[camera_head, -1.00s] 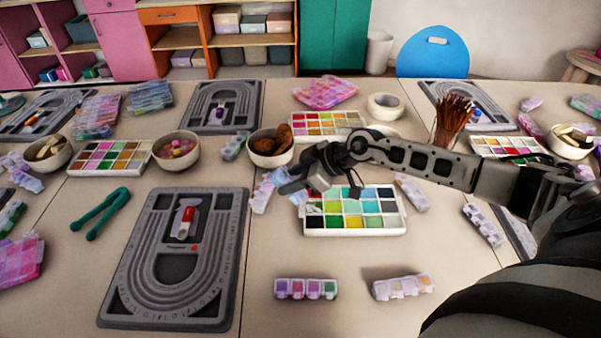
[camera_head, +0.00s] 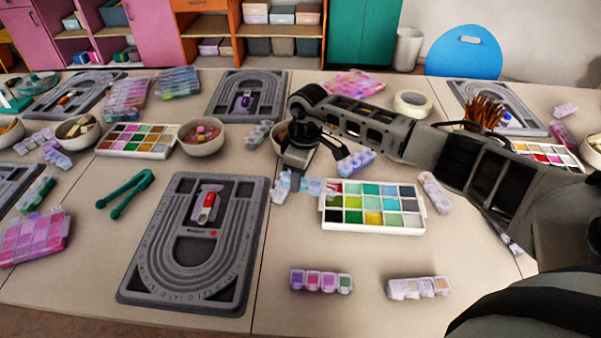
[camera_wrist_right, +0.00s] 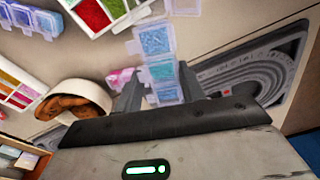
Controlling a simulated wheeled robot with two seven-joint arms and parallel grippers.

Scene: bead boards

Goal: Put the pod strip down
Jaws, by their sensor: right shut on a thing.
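My right gripper (camera_head: 291,176) points down just left of the green and blue bead palette. It is shut on a translucent pod strip (camera_head: 283,186) with blue and teal pods. In the right wrist view, the strip (camera_wrist_right: 157,42) sticks out between the two fingers (camera_wrist_right: 160,90). In the head view the gripper partly hides the strip, which is low over the table between the bead board and the palette. I cannot tell if it touches the table. My left gripper is not in view.
A grey bead board (camera_head: 150,275) lies left of the strip, and the palette (camera_head: 372,229) lies right. A purple-blue strip (camera_head: 356,162) and a bowl (camera_head: 276,141) are close behind. Two strips (camera_head: 320,281) (camera_head: 418,288) lie in front. The table between them and the palette is clear.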

